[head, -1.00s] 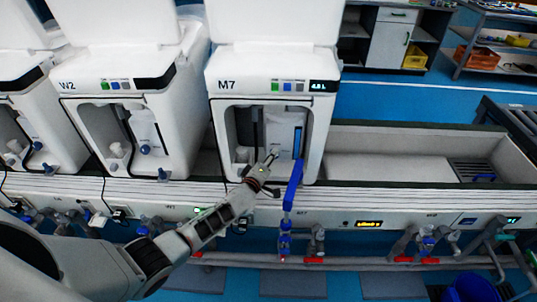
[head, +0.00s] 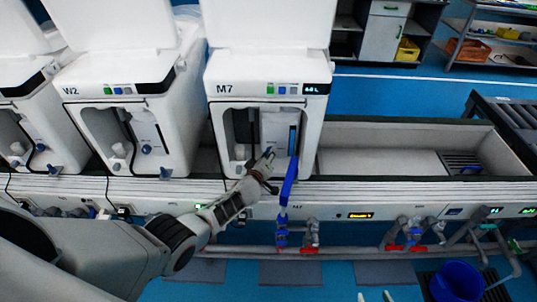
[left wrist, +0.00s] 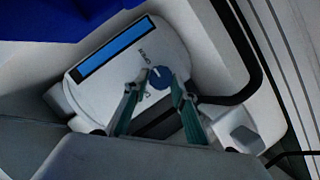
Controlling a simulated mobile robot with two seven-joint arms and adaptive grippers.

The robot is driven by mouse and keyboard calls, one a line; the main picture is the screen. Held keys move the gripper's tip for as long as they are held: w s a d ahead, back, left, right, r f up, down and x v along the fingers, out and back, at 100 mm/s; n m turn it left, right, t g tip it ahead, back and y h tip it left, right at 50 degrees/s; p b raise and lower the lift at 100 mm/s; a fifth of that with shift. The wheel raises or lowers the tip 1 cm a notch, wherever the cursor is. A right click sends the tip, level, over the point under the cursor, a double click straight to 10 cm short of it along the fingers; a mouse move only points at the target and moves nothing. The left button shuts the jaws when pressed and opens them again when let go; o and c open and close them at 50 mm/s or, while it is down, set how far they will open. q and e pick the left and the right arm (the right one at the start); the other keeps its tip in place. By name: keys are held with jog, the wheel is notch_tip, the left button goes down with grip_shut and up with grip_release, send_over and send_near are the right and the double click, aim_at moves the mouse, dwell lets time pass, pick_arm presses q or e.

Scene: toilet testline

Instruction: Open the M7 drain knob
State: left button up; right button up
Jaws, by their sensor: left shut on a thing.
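The M7 unit (head: 262,88) is a white machine with a lit display and an open front bay. In the left wrist view the drain knob (left wrist: 160,77) is round and blue, with a white mark on its upper left side towards printed lettering that seems to read OPEN. My left gripper (head: 269,154) reaches into the M7 bay; in the left wrist view its two fingers (left wrist: 160,84) are shut on the knob from both sides. In the head view the gripper largely hides the knob. My right gripper (head: 375,297) shows only two separated fingertips at the bottom edge.
A blue handle or pipe (head: 289,181) hangs in front of M7, close right of my left gripper. The W2 unit (head: 130,104) stands to the left. An empty trough (head: 385,163) lies to the right. A blue bucket (head: 457,281) stands at lower right.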

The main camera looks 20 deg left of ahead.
pick_arm(q)
jog(key=o, duration=1.1)
jog(key=shift+s+d, duration=0.15)
jog(key=shift+s, duration=0.05)
jog(key=shift+s+d+r, duration=0.1)
jog(key=shift+s, duration=0.45)
jog(key=shift+s+r, duration=0.15)
jog(key=shift+s, duration=0.2)
jog(key=shift+a+v, duration=0.15)
jog(key=shift+v, duration=1.2)
jog(key=shift+a+v, duration=0.15)
jog(key=shift+v, duration=1.15)
